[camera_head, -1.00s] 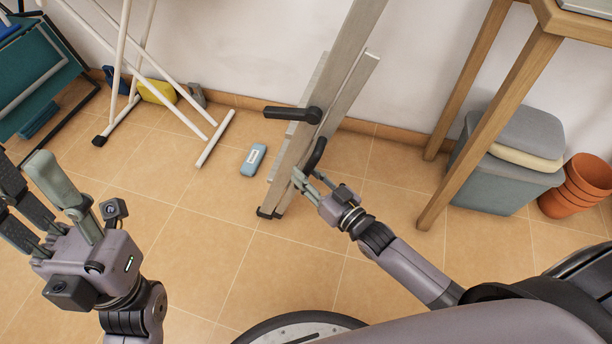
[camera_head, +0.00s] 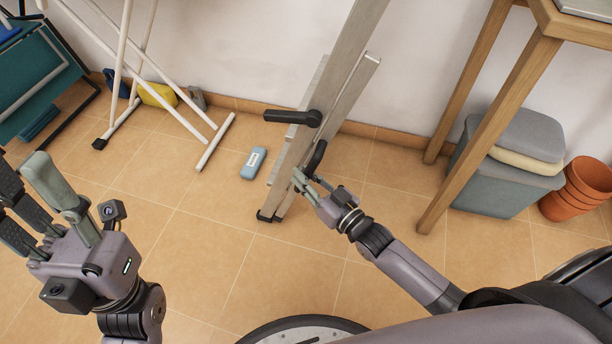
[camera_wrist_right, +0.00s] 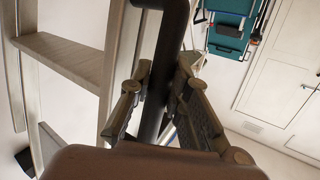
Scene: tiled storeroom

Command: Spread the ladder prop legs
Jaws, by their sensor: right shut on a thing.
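The grey metal ladder (camera_head: 349,40) stands folded near the wall, tilted in the head view, its rails close together. A black foot (camera_head: 268,214) rests on the tiles. An upper black handle (camera_head: 292,117) sticks out to the left. My right gripper (camera_head: 304,180) is at the lower black handle (camera_head: 317,156) on the ladder's right side. In the right wrist view, its fingers close around the dark bar of that handle (camera_wrist_right: 169,45), with pale ladder steps (camera_wrist_right: 65,55) to the left. My left gripper (camera_head: 35,195) is open and empty at the left, away from the ladder.
A blue-grey box-like item (camera_head: 253,163) lies on the floor left of the ladder. A white-legged rack (camera_head: 140,65) stands further left. A wooden table (camera_head: 490,120), a grey bin (camera_head: 500,185) and terracotta pots (camera_head: 577,188) are at the right. The front floor tiles are clear.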

